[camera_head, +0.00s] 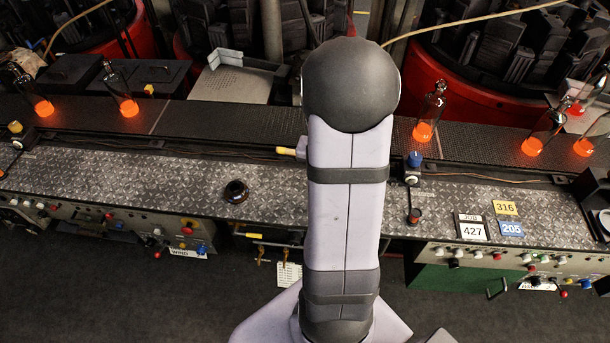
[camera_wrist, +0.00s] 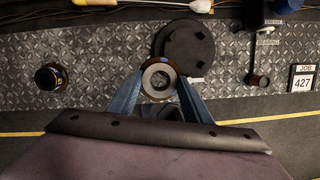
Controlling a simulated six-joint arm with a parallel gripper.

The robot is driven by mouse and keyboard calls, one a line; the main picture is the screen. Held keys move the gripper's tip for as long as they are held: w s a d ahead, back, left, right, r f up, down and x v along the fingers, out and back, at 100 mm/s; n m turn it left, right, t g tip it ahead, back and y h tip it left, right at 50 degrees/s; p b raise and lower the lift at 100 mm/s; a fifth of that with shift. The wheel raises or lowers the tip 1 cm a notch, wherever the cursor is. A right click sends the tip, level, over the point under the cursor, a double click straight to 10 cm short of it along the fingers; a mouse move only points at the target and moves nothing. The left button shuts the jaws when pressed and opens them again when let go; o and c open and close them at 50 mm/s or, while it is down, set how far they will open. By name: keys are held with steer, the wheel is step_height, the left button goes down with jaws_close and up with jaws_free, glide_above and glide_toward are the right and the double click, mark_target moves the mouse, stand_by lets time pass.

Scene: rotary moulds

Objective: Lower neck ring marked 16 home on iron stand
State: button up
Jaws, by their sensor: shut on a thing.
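My gripper (camera_wrist: 158,88) shows in the wrist view with its two blue fingers shut on a neck ring (camera_wrist: 158,67), a round metallic ring with a pale band around a dark centre. The ring overlaps the lower left edge of a dark round iron stand (camera_wrist: 188,42) in this view; its height above it cannot be told. No mark 16 is legible. A second dark ring (camera_wrist: 50,78) lies on the plate to the left; it also shows in the head view (camera_head: 236,191). In the head view my arm hides the gripper, the held ring and the stand.
The checker-plate bench (camera_head: 140,180) has free room left of the arm. A job card 427 (camera_head: 472,228) and the 316 (camera_head: 505,208) and 205 (camera_head: 511,229) tags lie right. Glowing bottles (camera_head: 424,131) stand on the conveyor behind.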

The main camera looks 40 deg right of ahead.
steer(key=s+d+r+m+g, duration=0.1)
steer(key=d+r+m, duration=0.3)
steer(key=d, duration=0.4)
steer(key=shift+d+m+h, duration=0.25)
steer(key=shift+m+h, duration=0.05)
steer(key=shift+m, duration=0.6)
steer(key=shift+f, duration=0.15)
steer(key=shift+f+b, duration=3.45)
steer(key=shift+f, duration=0.85)
steer(key=shift+f, duration=1.05)
